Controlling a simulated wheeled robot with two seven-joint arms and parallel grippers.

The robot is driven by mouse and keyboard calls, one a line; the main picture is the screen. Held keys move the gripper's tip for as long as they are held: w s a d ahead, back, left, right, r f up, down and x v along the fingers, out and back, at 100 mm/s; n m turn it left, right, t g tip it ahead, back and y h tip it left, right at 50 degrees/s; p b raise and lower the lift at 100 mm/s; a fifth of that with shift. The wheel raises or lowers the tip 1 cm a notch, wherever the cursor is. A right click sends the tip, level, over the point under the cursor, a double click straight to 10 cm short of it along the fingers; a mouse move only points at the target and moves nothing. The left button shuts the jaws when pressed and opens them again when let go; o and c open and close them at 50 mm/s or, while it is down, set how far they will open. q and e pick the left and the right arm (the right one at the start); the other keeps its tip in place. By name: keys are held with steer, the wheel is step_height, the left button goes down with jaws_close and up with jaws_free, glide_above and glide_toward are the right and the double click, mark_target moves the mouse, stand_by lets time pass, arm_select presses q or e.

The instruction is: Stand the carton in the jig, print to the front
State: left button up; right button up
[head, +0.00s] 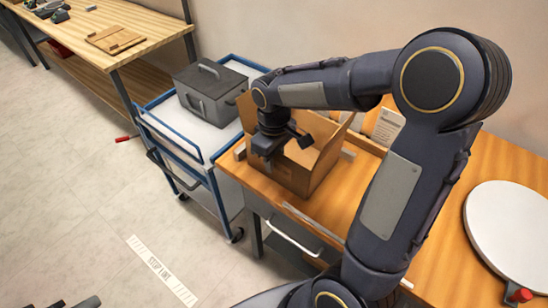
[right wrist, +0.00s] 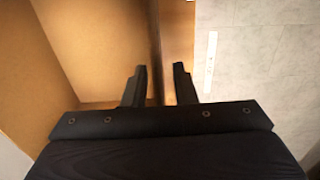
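The carton (head: 312,160) is an open-topped brown cardboard box on the wooden table; no print shows on its visible faces. Wooden pieces, apparently of the jig, show beside it at the left (head: 240,151) and right (head: 348,153); how the carton sits against them is partly hidden. My right gripper (head: 276,156) is over the carton's near left side. In the right wrist view my right gripper (right wrist: 159,82) has its fingers apart, on either side of a carton wall (right wrist: 156,45), with gaps visible. Dark parts at the head view's bottom left may be my left gripper (head: 74,303), cut off.
A blue-framed cart (head: 172,137) with a grey metal case (head: 210,88) stands left of the table. A printed sheet (head: 388,127) is behind the carton. A white round plate (head: 508,232) is at the right. A workbench (head: 135,50) stands at the upper left.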

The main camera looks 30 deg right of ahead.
step_height(320, 180, up, 11)
steer(key=shift+r+p, duration=0.1)
steer(key=shift+p, duration=0.3)
steer(key=shift+r, duration=0.3)
steer(key=shift+s+r, duration=0.15)
steer(key=shift+r, duration=0.05)
steer(key=s+a+f+m+t+y, duration=0.2)
steer(key=s+m, duration=0.1)
steer(key=s, duration=0.5)
steer(key=s+a+f+m+t+y, duration=0.1)
steer(key=s+a+f+m+t, duration=0.1)
steer(key=s, duration=0.6)
steer(key=shift+s+f+m+t+y, duration=0.35)
steer(key=shift+f+m+t+y, duration=0.1)
steer(key=shift+m+t, duration=0.3)
